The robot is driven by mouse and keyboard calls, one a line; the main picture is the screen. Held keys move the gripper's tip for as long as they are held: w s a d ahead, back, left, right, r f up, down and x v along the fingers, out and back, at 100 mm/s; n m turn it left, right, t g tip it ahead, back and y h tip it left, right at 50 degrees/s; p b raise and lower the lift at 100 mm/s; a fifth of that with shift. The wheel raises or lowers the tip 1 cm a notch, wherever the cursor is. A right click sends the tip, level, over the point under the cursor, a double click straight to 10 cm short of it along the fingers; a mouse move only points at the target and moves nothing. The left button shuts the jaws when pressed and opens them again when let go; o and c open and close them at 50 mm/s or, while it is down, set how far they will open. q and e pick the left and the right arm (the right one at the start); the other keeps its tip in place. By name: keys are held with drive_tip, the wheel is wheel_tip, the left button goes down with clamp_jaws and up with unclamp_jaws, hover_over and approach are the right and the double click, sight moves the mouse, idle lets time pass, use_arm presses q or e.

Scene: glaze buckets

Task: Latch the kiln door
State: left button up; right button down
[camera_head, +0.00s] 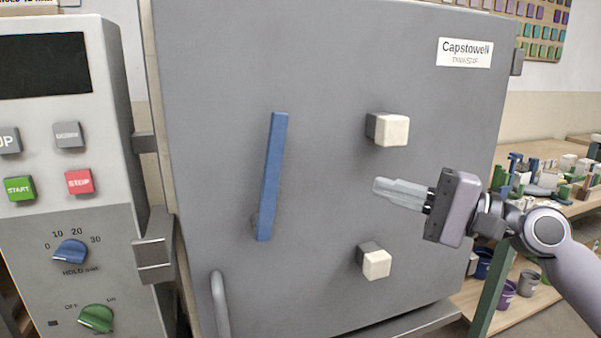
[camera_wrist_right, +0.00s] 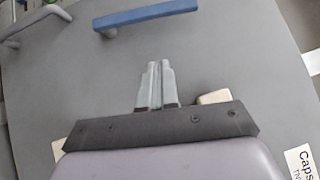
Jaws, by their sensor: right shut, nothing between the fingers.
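The grey kiln door (camera_head: 330,60) fills the middle of the head view. A blue latch lever (camera_head: 271,178) is on its left part, standing near upright and tilted slightly; its lower end is at the pivot. The lever also shows at the top of the right wrist view (camera_wrist_right: 146,14). A grey pull handle (camera_head: 220,303) is at the door's lower left, and shows in the wrist view (camera_wrist_right: 38,25). My right gripper (camera_head: 378,187) is shut and empty in front of the door, right of the lever and apart from it. My left gripper is not in view.
Two pale blocks stick out of the door, one upper (camera_head: 392,129) and one lower (camera_head: 375,262), above and below my right gripper. A control panel (camera_head: 75,200) with buttons and knobs stands at left. A cluttered table (camera_head: 535,200) and buckets (camera_head: 503,292) are at right.

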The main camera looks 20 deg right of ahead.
use_arm(q)
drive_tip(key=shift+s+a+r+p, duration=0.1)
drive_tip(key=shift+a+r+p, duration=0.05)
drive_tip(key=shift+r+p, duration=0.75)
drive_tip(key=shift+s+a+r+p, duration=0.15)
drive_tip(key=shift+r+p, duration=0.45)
drive_tip(key=shift+p, duration=0.6)
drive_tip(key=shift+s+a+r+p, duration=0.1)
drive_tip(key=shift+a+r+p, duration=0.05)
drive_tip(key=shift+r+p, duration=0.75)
use_arm(e)
approach(281, 164)
drive_tip(key=shift+w+d+f+x, duration=0.1)
drive_tip(key=shift+x, duration=1)
drive_tip(key=shift+w+d+f+x, duration=0.1)
drive_tip(key=shift+x, duration=0.95)
drive_tip(key=shift+w+d+f+x, duration=0.1)
drive_tip(key=shift+w+x, duration=0.05)
drive_tip(key=shift+x, duration=0.95)
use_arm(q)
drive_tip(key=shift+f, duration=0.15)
use_arm(e)
drive_tip(key=shift+r, duration=0.1)
